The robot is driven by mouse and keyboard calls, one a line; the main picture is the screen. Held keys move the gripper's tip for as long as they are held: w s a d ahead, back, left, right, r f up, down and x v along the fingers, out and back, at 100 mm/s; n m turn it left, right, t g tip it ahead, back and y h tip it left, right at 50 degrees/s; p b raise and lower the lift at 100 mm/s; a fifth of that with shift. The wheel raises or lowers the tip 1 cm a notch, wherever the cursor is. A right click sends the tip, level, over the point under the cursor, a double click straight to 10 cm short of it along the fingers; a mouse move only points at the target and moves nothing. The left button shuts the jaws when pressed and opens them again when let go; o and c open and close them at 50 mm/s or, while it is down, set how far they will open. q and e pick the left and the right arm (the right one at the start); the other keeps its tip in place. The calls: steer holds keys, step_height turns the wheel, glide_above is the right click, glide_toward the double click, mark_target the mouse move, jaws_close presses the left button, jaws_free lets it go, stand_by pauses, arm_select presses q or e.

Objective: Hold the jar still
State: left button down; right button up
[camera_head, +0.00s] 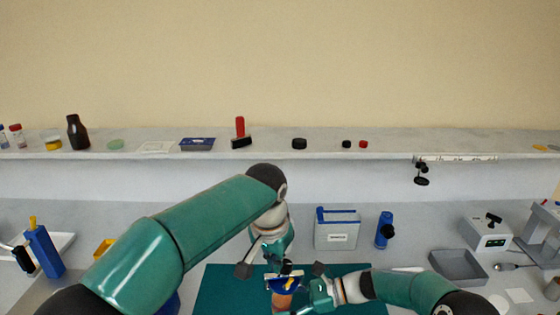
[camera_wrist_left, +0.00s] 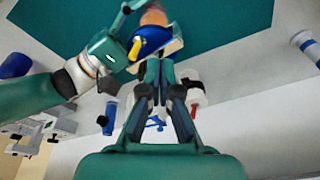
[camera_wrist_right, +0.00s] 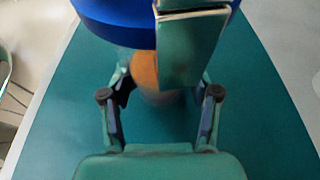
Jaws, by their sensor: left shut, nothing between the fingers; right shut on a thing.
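An orange-brown jar (camera_head: 282,299) stands over the teal mat, mostly hidden under a blue piece (camera_head: 274,284) with a yellow part on it. In the right wrist view the jar (camera_wrist_right: 145,70) sits between the fingers of my right gripper (camera_wrist_right: 160,84), which is shut on it. The blue piece (camera_wrist_right: 110,18) overhangs the jar there. My left gripper (camera_wrist_left: 153,72) is shut and empty, close beside the blue piece (camera_wrist_left: 150,38). In the left wrist view the jar (camera_wrist_left: 154,15) shows only partly behind that piece. Whether my left fingers touch the piece is unclear.
The teal mat (camera_head: 225,290) lies under both grippers. Behind it stand a white box with a blue edge (camera_head: 338,232) and a blue bottle (camera_head: 384,230). A grey tray (camera_head: 458,266) is at the right. A shelf (camera_head: 320,150) with small items runs along the back.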

arm_select(q)
steer(key=shift+d+r, duration=0.2)
steer(key=shift+r, duration=2.2)
steer(key=shift+s, duration=0.1)
steer(key=shift+s+d+f, duration=0.25)
steer(key=shift+f, duration=0.8)
steer(key=shift+s+d+f, duration=0.2)
steer(key=shift+f, duration=0.8)
steer(key=shift+s+d+f, duration=0.25)
steer(key=shift+f, duration=0.8)
steer(key=shift+w, duration=0.65)
steer(key=shift+w+a, duration=0.1)
steer(key=shift+a, duration=0.2)
steer(key=shift+w+a, duration=0.2)
steer(key=shift+a, duration=0.05)
steer(key=shift+w+a, duration=0.1)
